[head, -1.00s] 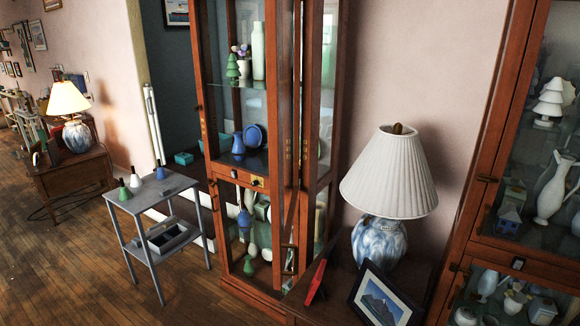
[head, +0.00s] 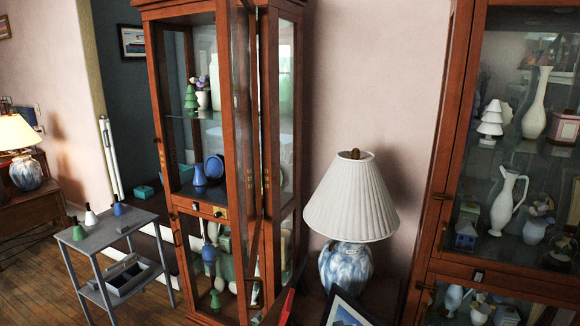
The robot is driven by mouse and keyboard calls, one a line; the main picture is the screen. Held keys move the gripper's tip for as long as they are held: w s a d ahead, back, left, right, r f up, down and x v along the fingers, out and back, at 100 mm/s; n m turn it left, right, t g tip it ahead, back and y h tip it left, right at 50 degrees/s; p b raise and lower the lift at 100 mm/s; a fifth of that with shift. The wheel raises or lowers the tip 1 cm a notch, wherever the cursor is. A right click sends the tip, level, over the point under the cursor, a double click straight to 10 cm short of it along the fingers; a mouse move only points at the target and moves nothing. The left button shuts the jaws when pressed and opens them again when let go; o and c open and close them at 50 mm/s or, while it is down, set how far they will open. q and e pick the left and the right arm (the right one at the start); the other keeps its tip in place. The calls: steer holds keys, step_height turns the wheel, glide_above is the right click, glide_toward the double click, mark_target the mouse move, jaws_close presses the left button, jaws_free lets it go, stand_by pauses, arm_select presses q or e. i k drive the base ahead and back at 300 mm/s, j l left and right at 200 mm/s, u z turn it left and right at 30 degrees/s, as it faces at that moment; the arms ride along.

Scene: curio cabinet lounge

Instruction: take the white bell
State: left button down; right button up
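A small white bell (head: 91,218) with a dark handle stands upright on the top of a grey two-tier side table (head: 108,232) at the lower left. A green bell (head: 78,231) stands to its left and a blue bell (head: 118,207) to its right, both on the same top. Neither of my grippers is in view.
An open-doored wooden cabinet (head: 187,208) with vases stands right of the side table. A white-shaded lamp (head: 350,205) and a framed picture (head: 345,311) are right of it. Another glass cabinet (head: 437,190) is at the right. Wood floor (head: 35,295) shows at the lower left.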

mark_target(92, 219)
steer(key=i+l+u, duration=0.75)
steer(key=i, duration=0.25)
steer(key=l, duration=0.1)
